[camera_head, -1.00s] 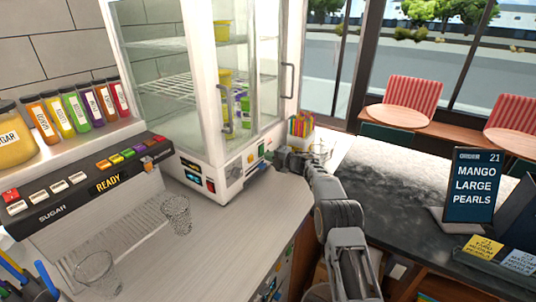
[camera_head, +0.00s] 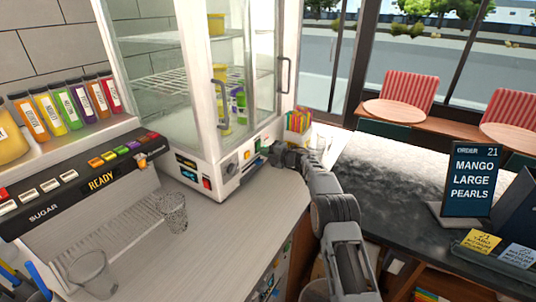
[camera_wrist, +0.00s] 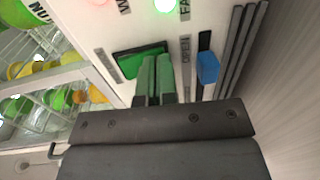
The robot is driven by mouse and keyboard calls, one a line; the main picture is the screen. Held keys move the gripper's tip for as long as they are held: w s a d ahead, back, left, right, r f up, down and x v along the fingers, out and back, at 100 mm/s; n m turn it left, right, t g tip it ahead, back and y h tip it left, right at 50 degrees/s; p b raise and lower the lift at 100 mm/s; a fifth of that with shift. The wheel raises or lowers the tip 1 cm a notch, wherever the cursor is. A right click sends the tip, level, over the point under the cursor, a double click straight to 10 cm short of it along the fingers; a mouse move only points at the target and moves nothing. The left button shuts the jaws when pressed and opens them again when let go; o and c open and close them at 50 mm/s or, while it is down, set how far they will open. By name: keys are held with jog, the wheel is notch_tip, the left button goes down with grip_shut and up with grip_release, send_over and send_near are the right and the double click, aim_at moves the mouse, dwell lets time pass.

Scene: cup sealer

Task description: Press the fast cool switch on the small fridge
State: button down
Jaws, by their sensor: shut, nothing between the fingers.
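The small fridge (camera_head: 212,158) is a white cabinet with glass doors, standing on the counter. Its lower front panel carries switches and lights. In the wrist view, a green switch (camera_wrist: 141,61) and a blue switch (camera_wrist: 208,67) sit on the white panel. A lit green light (camera_wrist: 166,5) is beside a cut-off label starting "FA". My gripper (camera_wrist: 156,62) is shut and empty, its fingertips at the edge of the green switch; I cannot tell whether they touch it. In the head view my gripper (camera_head: 272,150) is at the right end of the panel.
A clear cup (camera_head: 172,212) stands on the counter (camera_head: 220,235) left of my arm; another glass (camera_head: 92,275) is nearer. A dispenser (camera_head: 95,185) reading READY stands left. A colourful holder (camera_head: 298,120) is behind my gripper. The dark counter (camera_head: 385,185) lies right.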

jog(key=f+b+v, duration=0.1)
jog(key=v, duration=0.3)
jog(key=f+b+v, duration=0.1)
jog(key=b+v, duration=0.1)
jog(key=v, duration=0.3)
jog(key=f+b+v, duration=0.1)
jog(key=b+v, duration=0.1)
jog(key=v, duration=0.2)
jog(key=shift+s+d+f, duration=0.1)
jog(key=shift+s+d, duration=0.1)
jog(key=shift+d, duration=0.35)
jog(key=s+d+r+m+t+h, duration=0.1)
jog(key=d+r+m+t+h, duration=0.3)
jog(key=r+m+t+h, duration=0.45)
jog(key=s+d+r+m+g+h, duration=0.3)
jog(key=s+r+m+h, duration=0.15)
jog(key=s+m, duration=0.35)
jog(key=s+a+f+m+g, duration=0.1)
jog(key=s+f+m+g, duration=0.2)
jog(key=s, duration=0.8)
jog(key=s+f+m+g, duration=0.4)
jog(key=s+m, duration=0.1)
jog(key=s, duration=0.5)
jog(key=s+a+f+m+g+h, duration=0.1)
jog(key=s+f+m+g, duration=0.2)
jog(key=s, duration=0.8)
jog(key=shift+s+a+f+m+g, duration=0.35)
jog(key=shift+f+m, duration=0.35)
jog(key=shift+m, duration=0.25)
